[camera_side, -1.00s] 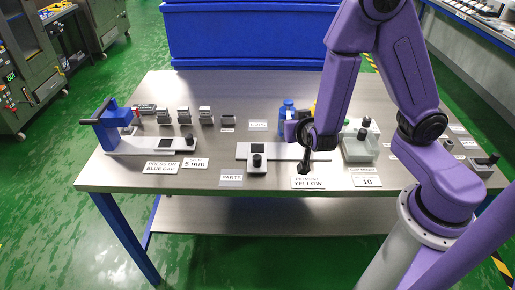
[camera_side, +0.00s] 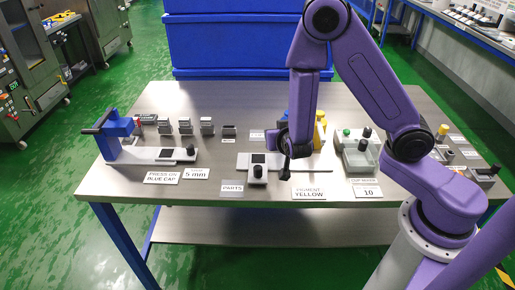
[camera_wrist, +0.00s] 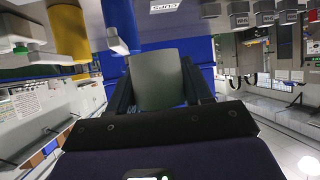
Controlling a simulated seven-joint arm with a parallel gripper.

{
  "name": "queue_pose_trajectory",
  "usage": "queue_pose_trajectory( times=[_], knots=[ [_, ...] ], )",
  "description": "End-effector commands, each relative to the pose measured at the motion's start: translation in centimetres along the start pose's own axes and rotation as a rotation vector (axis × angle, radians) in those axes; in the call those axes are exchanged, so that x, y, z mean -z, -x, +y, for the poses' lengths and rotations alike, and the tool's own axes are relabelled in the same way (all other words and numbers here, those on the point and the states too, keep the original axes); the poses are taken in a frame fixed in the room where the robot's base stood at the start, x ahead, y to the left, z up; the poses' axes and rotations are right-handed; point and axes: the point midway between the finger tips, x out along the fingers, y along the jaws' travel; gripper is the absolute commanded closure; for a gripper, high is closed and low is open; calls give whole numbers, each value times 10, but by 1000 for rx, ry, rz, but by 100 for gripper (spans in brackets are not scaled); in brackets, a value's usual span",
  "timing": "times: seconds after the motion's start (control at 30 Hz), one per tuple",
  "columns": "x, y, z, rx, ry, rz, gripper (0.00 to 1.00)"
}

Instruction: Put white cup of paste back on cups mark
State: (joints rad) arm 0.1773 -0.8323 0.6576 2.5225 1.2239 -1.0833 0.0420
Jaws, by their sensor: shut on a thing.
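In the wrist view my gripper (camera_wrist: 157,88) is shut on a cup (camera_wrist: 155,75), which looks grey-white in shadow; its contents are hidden. In the side view my gripper (camera_side: 285,150) is over the middle of the table, left of the yellow bottle; the cup cannot be made out there. The cups mark (camera_side: 257,135) is a small pale label on the table, just left of my gripper and farther back. Its lettering also shows at the top of the wrist view (camera_wrist: 165,6), beyond the cup.
The yellow bottle (camera_side: 320,130) stands close right of my gripper; a blue one (camera_wrist: 121,25) shows in the wrist view. The cup mixer (camera_side: 357,150) is to the right. Small grey blocks (camera_side: 186,126) stand at left.

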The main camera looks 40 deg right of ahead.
Motion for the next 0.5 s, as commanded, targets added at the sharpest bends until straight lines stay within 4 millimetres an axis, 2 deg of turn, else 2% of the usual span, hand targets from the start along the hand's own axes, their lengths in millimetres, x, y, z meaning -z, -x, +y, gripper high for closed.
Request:
queue_pose_trajectory(
  times=[0.17, 0.5],
  knots=[
    [0, -32, -18, -4, -3, 1, 86],
    [-23, -76, -37, -2, 1, 0, 86]
  ],
)
